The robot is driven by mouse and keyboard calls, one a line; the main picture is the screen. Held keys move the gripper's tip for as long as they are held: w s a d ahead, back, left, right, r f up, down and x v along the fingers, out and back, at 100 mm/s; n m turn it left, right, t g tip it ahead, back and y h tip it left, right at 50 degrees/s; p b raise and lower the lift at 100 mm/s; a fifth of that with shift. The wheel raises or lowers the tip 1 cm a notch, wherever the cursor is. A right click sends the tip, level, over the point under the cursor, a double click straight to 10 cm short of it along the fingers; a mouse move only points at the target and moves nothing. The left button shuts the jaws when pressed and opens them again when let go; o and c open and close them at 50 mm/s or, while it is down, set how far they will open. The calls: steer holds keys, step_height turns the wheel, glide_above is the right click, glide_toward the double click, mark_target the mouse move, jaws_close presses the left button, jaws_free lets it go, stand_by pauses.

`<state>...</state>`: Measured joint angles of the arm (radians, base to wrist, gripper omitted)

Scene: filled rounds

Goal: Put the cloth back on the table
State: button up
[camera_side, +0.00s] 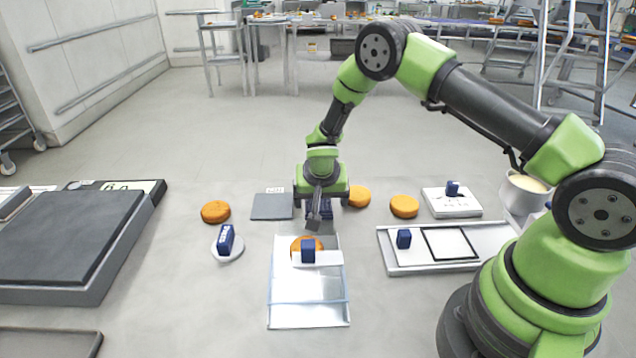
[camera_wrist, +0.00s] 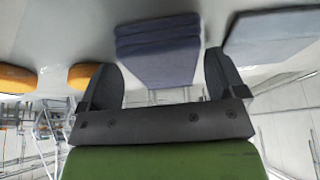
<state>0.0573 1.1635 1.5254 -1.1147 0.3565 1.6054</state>
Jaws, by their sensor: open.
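A folded dark blue cloth (camera_wrist: 158,50), stacked in layers, lies between the two fingers of my gripper (camera_wrist: 161,72) in the wrist view. In the side view only a bit of the cloth (camera_side: 327,210) shows behind my gripper (camera_side: 316,212), which points down low over the floor-like grey surface. The fingers are apart, one on each side of the cloth. I cannot tell whether they touch it. A flat grey square pad (camera_side: 272,207) lies just left of my gripper in the side view. It also shows at the right of the wrist view (camera_wrist: 272,42).
Orange rounds (camera_side: 215,211) lie to the left and right. A clear-sided tray (camera_side: 309,315) with a blue-handled tool (camera_side: 308,252) over an orange round is in front. A blue-handled tool (camera_side: 226,239) stands left. A metal tray (camera_side: 400,264) and a white box (camera_side: 452,205) are right.

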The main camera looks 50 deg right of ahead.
steer(key=s+a+r+t, duration=0.1)
steer(key=s+a+r, duration=0.15)
steer(key=r, duration=0.75)
steer(key=s+a+r, duration=0.1)
steer(key=s+r, duration=0.3)
steer(key=r, duration=0.7)
steer(key=s+a+r+n+t+y, duration=0.1)
steer(key=s+a+r, duration=0.1)
steer(key=s, duration=0.4)
steer(key=s+a+r+n+t+y, duration=0.1)
steer(key=s+a+r+n+y, duration=0.1)
steer(key=s+r, duration=0.2)
steer(key=s+a+r+n+t+y, duration=0.1)
steer(key=s+a+r+n+y, duration=0.1)
steer(key=s, duration=0.7)
steer(key=shift+r, duration=0.8)
